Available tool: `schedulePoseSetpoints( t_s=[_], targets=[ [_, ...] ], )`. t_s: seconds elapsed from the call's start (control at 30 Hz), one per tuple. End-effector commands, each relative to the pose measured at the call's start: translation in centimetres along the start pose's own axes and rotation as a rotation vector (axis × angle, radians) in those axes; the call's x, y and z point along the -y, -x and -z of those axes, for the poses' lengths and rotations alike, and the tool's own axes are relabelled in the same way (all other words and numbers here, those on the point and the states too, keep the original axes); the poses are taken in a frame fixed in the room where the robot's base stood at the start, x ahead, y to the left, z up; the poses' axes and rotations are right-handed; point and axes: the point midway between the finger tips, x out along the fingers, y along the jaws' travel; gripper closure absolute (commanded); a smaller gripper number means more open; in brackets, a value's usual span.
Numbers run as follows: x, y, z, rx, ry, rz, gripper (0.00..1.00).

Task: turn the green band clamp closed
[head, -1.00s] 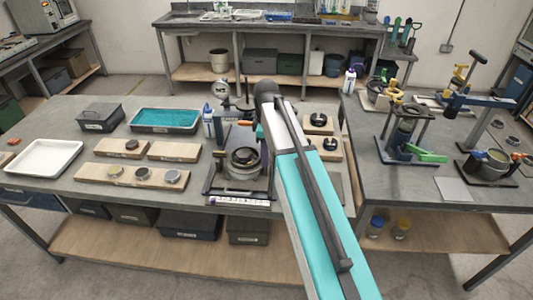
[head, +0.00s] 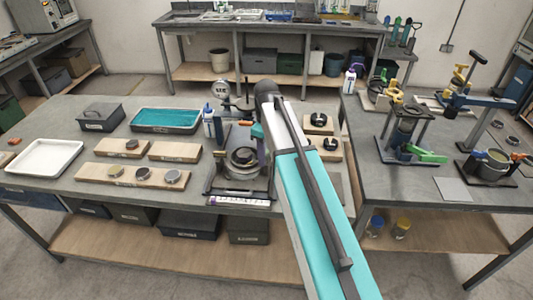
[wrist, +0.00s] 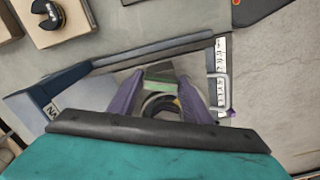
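In the wrist view the two purple fingers of my gripper (wrist: 160,92) stand apart, with a green piece (wrist: 158,82) showing between their tips. It looks like part of the band clamp, but I cannot tell whether a finger touches it. A dark round ring and a light metal rim show below the green piece, partly hidden by my wrist. In the head view a round pot-like fixture with a black ring (head: 243,158) stands on a dark base on the middle table. My gripper is just at its right, mostly hidden by my arm.
A long green handle (head: 430,157) belongs to another fixture on the right table. A white bottle (head: 209,121) and a dial gauge (head: 221,88) stand behind the middle fixture. Wooden boards with discs (head: 130,175) lie to its left. A white label strip (head: 238,201) runs along its front.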

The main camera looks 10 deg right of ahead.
Motion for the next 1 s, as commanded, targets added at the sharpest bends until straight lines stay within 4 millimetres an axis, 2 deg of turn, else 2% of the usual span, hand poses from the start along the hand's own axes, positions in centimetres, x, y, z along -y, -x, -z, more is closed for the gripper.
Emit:
schedulePoseSetpoints(
  t_s=[0.03, 0.07, 0.57, 0.77, 1.0],
  targets=[
    [0.0, 0.0, 0.0, 0.000, 0.000, 0.000, 0.46],
    [0.0, 0.0, 0.0, 0.000, 0.000, 0.000, 0.41],
    [0.0, 0.5, 0.1, 0.000, 0.002, 0.000, 0.41],
    [0.0, 1.8, 0.1, -0.001, 0.002, -0.002, 0.41],
    [-0.1, 4.4, 0.1, -0.001, 0.002, -0.001, 0.41]
  ],
)
